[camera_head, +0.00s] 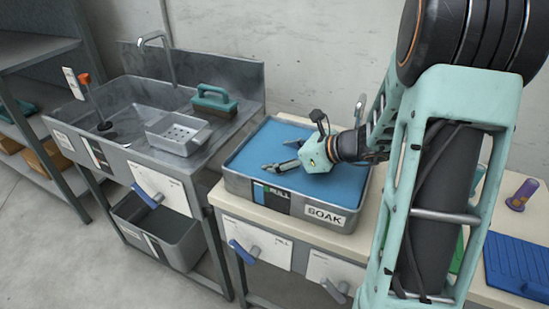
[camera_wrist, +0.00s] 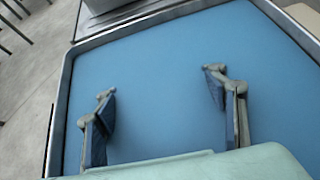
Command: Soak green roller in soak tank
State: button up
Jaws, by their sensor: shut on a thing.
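The soak tank (camera_head: 334,217) is a grey metal tray labelled SOAK, filled with opaque blue liquid, on the pale bench. My gripper (camera_head: 281,157) is over the tank, low at the liquid. In the wrist view its two fingers (camera_wrist: 159,83) stand wide apart, with blue liquid between and around them. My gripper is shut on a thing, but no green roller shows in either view. What it holds is hidden, and I cannot see how deep it sits. The tank's rim (camera_wrist: 66,85) runs around the fingers.
A metal sink (camera_head: 135,98) stands left of the tank, with a perforated tray (camera_head: 180,132) and a green-handled brush (camera_head: 213,101) on its edge. A purple roller (camera_head: 522,194) and a blue ribbed tray (camera_head: 520,262) are at the right. My arm hides part of the bench.

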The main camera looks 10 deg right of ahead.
notch_tip(320, 180, up, 11)
jog(key=p, duration=0.8)
jog(key=shift+f, duration=0.15)
jog(key=shift+b, duration=0.7)
notch_tip(320, 180, down, 12)
jog(key=b, duration=1.1)
jog(key=shift+r, duration=0.2)
dwell(4.0)
